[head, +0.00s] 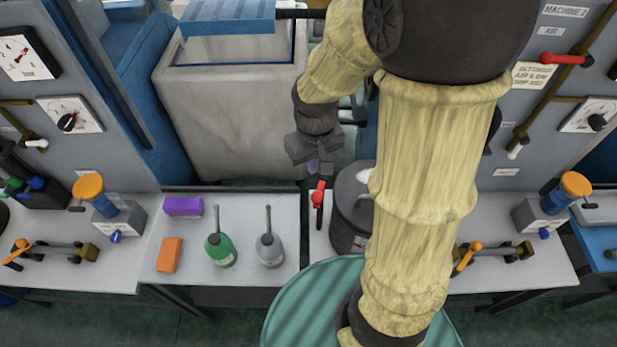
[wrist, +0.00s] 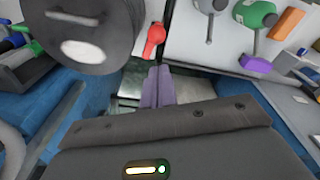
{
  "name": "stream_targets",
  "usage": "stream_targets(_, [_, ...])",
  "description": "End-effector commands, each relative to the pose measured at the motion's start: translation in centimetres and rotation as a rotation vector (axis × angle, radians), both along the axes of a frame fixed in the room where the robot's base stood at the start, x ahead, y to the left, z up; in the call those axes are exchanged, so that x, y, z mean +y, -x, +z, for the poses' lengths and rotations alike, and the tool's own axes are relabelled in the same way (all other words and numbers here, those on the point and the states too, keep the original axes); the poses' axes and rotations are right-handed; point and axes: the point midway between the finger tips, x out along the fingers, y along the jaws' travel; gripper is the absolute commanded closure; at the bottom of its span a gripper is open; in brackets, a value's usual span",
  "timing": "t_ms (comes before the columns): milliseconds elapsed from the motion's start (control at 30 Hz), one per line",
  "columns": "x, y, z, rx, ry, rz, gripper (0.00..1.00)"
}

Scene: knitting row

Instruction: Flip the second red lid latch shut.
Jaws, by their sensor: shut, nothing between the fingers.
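A dark grey round pot with a lid (head: 348,228) stands on the bench, partly hidden behind my arm. It also fills the upper left of the wrist view (wrist: 88,55). A red latch handle (head: 319,193) sits upright at the pot's left side; in the wrist view it is the red handle (wrist: 153,40) at the pot's right edge.
A green bottle (head: 221,250), a grey bottle (head: 269,249), an orange block (head: 169,255) and a purple block (head: 183,206) stand on the bench to the left. A large grey bin (head: 235,130) is behind the gripper.

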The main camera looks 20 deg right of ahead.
Motion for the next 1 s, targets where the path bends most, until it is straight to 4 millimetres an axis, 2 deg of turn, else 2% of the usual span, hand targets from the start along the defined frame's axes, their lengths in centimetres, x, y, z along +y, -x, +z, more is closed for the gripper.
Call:
stream_targets(33, [0.5, -1.1, 0.7, 0.036, 0.008, 0.04, 1.0])
stream_targets(200, [2.1, -4.0, 1.3, 0.149, 0.038, 0.162, 1.0])
stream_targets(400, [3.6, -6.6, 1.5, 0.26, 0.064, 0.277, 1.0])
stream_targets(600, [4.0, -7.4, 1.3, 0.299, 0.074, 0.314, 1.0])
stream_targets(1000, [4.0, -7.2, 0.9, 0.301, 0.074, 0.313, 1.0])
